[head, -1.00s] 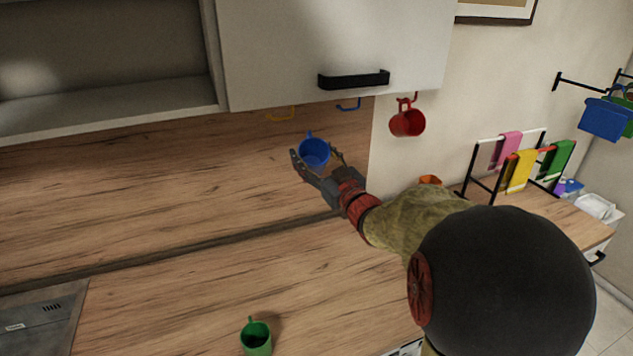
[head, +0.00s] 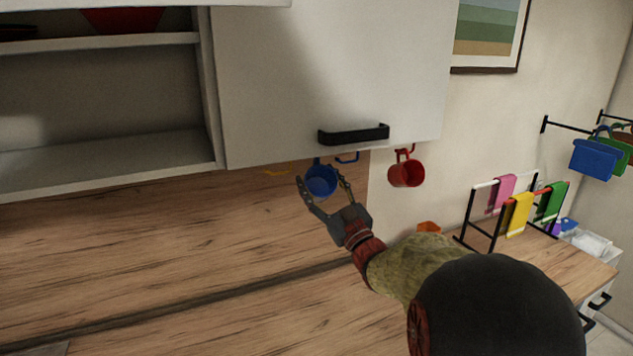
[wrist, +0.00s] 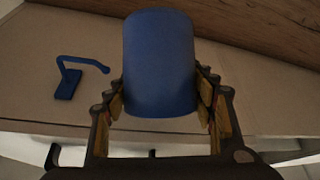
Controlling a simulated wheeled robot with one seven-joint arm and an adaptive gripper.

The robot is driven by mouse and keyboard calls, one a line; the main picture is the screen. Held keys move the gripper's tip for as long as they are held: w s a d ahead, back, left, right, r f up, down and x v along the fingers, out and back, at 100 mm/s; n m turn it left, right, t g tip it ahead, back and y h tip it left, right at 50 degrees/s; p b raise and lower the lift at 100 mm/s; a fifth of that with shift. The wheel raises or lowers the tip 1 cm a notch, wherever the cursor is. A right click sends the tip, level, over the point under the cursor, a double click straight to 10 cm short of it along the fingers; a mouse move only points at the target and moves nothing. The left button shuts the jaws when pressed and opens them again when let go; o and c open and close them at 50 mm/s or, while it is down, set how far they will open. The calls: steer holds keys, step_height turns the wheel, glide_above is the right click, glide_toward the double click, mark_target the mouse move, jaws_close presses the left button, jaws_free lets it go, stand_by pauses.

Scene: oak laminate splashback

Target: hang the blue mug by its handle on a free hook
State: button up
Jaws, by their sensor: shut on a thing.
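The blue mug (head: 320,183) is held in the air just under the wall cabinet, its handle pointing up toward the cabinet's underside. My gripper (head: 326,196) is shut on it, with a finger on each side; the wrist view shows the mug's blue body (wrist: 160,65) between the fingers. A blue hook (head: 347,158) under the cabinet is close to the right of the mug; it also shows empty in the wrist view (wrist: 72,75), left of the mug and apart from it. A yellow hook (head: 277,172) is to the left, partly hidden by the cabinet edge. A red mug (head: 406,172) hangs by its handle at the right.
The white cabinet door (head: 330,75) with a black handle (head: 353,134) is close above the mug. A towel rack (head: 480,215) stands on the counter at right. An orange object (head: 429,227) sits behind my forearm. Space below the mug is clear.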

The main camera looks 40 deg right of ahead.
mark_target(334, 182)
steer(key=shift+s+d+r+p, duration=0.15)
steer(key=shift+d+p, duration=0.3)
steer(key=shift+d, duration=0.25)
steer(key=shift+s+d+r+p, duration=0.2)
steer(key=shift+d+p, duration=0.2)
steer(key=shift+d, duration=0.25)
steer(key=shift+s+d+r+p, duration=0.15)
steer(key=shift+d+p, duration=0.3)
steer(key=shift+d, duration=0.25)
steer(key=shift+s+d+f+b, duration=0.2)
steer(key=shift+d+f, duration=0.2)
steer(key=shift+d, duration=0.45)
steer(key=shift+s+d+f+b, duration=0.1)
steer(key=shift+d+f+b, duration=0.2)
steer(key=shift+d, duration=0.55)
steer(key=shift+s+d+f+b, duration=0.1)
steer(key=shift+d+f, duration=0.35)
steer(key=shift+d, duration=0.4)
steer(key=o, duration=1.5)
steer(key=shift+s+d+f, duration=0.1)
steer(key=shift+f, duration=0.1)
